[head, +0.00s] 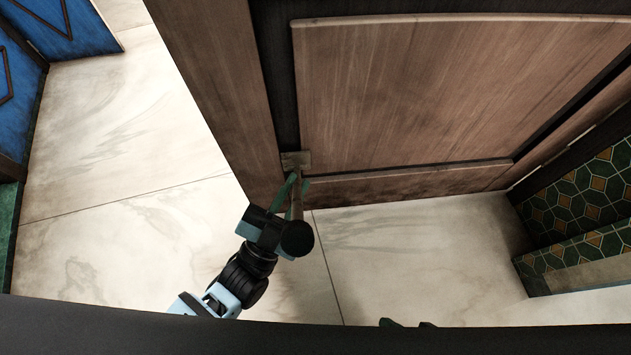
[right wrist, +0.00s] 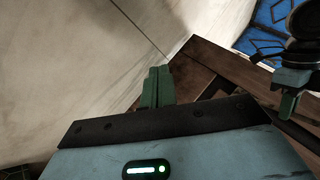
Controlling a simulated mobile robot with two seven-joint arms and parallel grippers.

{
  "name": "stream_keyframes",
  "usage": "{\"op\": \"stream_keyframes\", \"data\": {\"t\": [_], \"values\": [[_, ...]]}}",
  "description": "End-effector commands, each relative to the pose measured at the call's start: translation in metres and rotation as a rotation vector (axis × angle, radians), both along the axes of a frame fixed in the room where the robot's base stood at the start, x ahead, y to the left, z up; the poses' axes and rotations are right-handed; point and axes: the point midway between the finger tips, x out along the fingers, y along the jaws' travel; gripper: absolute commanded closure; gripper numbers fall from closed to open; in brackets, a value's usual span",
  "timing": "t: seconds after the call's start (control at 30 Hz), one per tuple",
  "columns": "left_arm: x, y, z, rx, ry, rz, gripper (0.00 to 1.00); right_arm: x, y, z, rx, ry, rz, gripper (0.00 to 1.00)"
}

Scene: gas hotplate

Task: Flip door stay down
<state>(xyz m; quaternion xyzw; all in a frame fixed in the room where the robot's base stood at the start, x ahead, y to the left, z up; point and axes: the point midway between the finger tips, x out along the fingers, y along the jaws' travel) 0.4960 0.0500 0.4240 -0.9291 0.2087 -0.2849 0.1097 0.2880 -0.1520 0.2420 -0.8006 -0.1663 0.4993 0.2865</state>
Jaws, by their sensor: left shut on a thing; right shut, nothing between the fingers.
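The door stay (head: 296,160) is a small brass-coloured plate low on the brown wooden door (head: 400,90), with a narrow arm hanging down from it. My left gripper (head: 297,182) has its green fingers shut on the stay's arm just below the plate. The left gripper also shows at the right edge of the right wrist view (right wrist: 286,104). My right gripper (right wrist: 158,76) is shut and empty in the right wrist view, apart from the door.
Pale marble floor (head: 120,150) is open left of and below the door. Green and orange patterned tiles (head: 580,200) cover the wall and ledge at right. Blue cabinets (head: 75,25) stand at upper left. A dark edge runs along the bottom.

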Motion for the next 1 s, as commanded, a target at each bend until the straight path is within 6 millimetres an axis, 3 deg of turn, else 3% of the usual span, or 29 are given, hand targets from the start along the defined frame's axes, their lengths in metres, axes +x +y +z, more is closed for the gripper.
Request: {"op": "stream_keyframes", "data": {"t": [0.03, 0.2, 0.37, 0.5, 0.7, 0.8, 1.0], "values": [[0.000, 0.001, -0.001, 0.001, 0.004, 0.001, 1.00, 0.020, 0.008, 0.010, 0.057, -0.027, 0.006, 1.00], [0.000, 0.001, -0.001, 0.001, 0.004, 0.001, 1.00, 0.074, 0.034, 0.053, 0.265, -0.120, 0.053, 1.00], [0.000, 0.001, -0.001, 0.002, 0.004, 0.000, 1.00, 0.118, 0.054, 0.107, 0.464, -0.228, 0.122, 1.00], [0.000, 0.001, -0.001, 0.002, 0.004, 0.000, 1.00, 0.149, 0.065, 0.161, 0.633, -0.340, 0.197, 1.00], [0.000, 0.001, -0.002, 0.002, 0.004, 0.000, 1.00, 0.173, 0.069, 0.228, 0.823, -0.481, 0.298, 1.00], [0.000, 0.001, -0.002, 0.002, 0.005, 0.001, 1.00, 0.178, 0.069, 0.250, 0.885, -0.527, 0.330, 1.00], [0.000, 0.001, -0.002, 0.002, 0.005, 0.001, 1.00, 0.181, 0.068, 0.267, 0.933, -0.564, 0.357, 1.00]]}}
